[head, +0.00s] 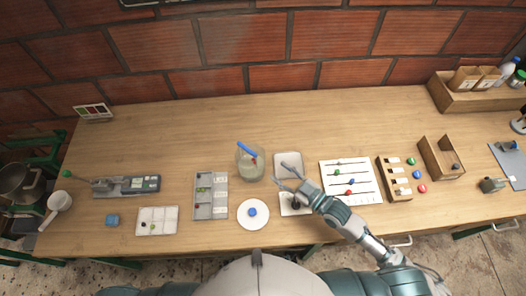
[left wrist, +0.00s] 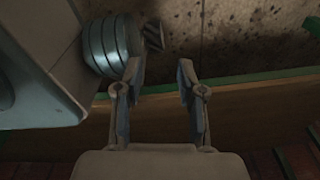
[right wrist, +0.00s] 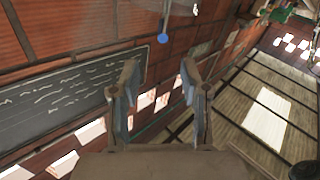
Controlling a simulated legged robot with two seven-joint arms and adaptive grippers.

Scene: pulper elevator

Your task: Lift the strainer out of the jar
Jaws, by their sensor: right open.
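A clear jar (head: 250,170) stands near the middle of the table in the head view. A strainer with a blue handle (head: 246,150) sits in it, its handle leaning up to the left over the rim. Its lower part is hard to make out inside the jar. My right gripper (head: 284,178) is to the right of the jar, apart from it, above small white trays. It also shows open and empty in the right wrist view (right wrist: 158,75). My left gripper (left wrist: 160,75) is open and empty in the left wrist view, and does not show in the head view.
A white plate with a blue piece (head: 253,212) lies in front of the jar. A grey tray (head: 219,207) is to its left. A white tray (head: 290,158) and a board with rods (head: 350,168) are to its right. The table behind the jar is clear.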

